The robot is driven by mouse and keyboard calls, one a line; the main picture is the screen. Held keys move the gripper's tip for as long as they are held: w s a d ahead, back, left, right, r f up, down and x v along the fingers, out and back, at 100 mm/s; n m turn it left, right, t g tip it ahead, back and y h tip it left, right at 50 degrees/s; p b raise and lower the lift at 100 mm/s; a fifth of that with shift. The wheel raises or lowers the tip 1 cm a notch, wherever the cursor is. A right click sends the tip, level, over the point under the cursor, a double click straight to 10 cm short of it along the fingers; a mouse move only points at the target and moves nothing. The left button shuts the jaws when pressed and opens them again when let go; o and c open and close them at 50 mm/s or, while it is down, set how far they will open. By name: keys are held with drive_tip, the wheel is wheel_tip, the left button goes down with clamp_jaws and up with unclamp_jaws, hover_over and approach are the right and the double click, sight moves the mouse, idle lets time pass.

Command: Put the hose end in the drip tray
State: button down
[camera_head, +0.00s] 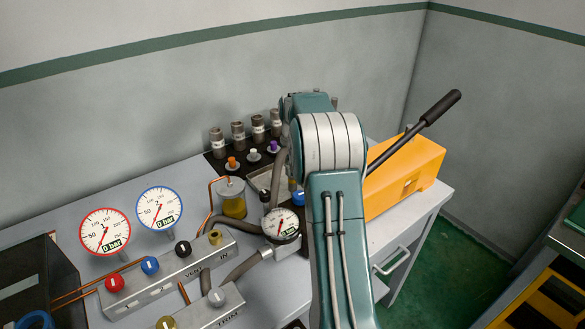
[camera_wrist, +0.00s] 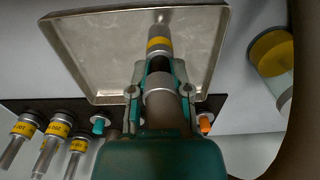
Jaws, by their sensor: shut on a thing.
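In the wrist view my gripper (camera_wrist: 160,72) is shut on the hose end (camera_wrist: 159,45), a metal fitting with a yellow band and a narrow tip. The tip points toward the far part of the drip tray (camera_wrist: 85,60), a shallow square metal tray with a raised rim. The fitting overlaps the tray floor in this view; I cannot tell whether it touches it. In the head view the tray (camera_head: 258,181) shows only in part left of my arm, which hides my gripper.
Several labelled metal fittings (camera_head: 238,134) and coloured plugs (camera_head: 232,162) stand on a black board behind the tray. A yellow-liquid jar (camera_head: 232,198), gauges (camera_head: 105,231) and valve blocks (camera_head: 170,275) are left. A yellow hand pump (camera_head: 405,180) with a long lever is right.

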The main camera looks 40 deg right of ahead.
drive_tip(key=c, duration=0.6)
unclamp_jaws()
drive_tip(key=shift+o, duration=0.2)
drive_tip(key=shift+d, duration=0.2)
drive_tip(key=shift+d, duration=0.15)
wheel_tip(320, 180, up, 12)
drive_tip(key=s+a+r+t, duration=0.1)
drive_tip(key=s+a+r, duration=0.4)
drive_tip(key=a, duration=0.4)
drive_tip(key=s+a+r+t, duration=0.2)
drive_tip(key=s+a+r, duration=0.2)
drive_tip(key=s+a, duration=0.45)
drive_tip(key=s+a+f+t, duration=0.1)
drive_tip(key=s+a+f, duration=0.2)
drive_tip(key=s+a, duration=0.2)
drive_tip(key=s+a+f+t, duration=0.1)
drive_tip(key=s+a+f, duration=0.3)
drive_tip(key=s, duration=0.7)
drive_tip(key=a, duration=0.2)
drive_tip(key=shift+a+t, duration=0.3)
